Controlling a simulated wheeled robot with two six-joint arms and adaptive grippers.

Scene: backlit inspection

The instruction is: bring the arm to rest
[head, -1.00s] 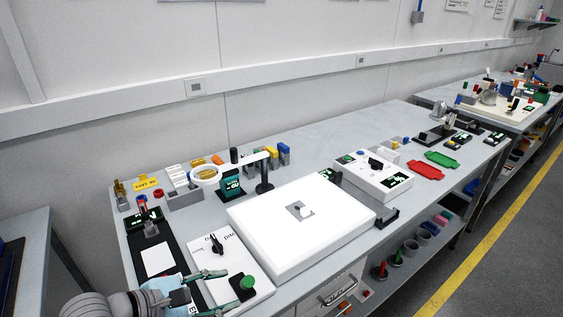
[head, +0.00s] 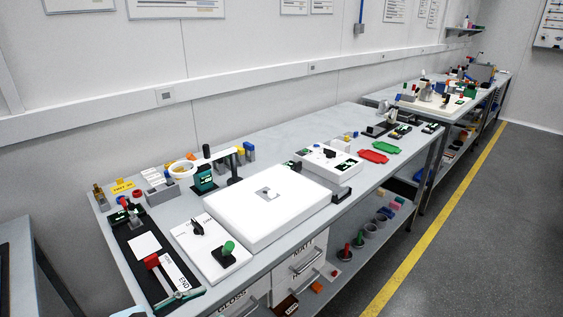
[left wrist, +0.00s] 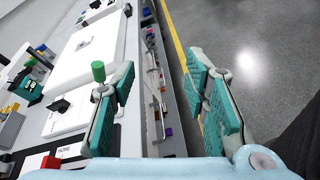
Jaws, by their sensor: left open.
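My left gripper (head: 182,296) shows only partly at the bottom edge of the head view, near the front left corner of the bench. In the left wrist view its two teal fingers (left wrist: 165,88) are spread wide apart. Nothing is between them; behind the gap are the bench's front side and the grey floor. The light blue wrist body fills the bottom of that view. My right gripper is in neither view.
A white light panel (head: 235,218) with a small grey piece lies on the bench (head: 285,136). The floor (head: 460,220) is clear.

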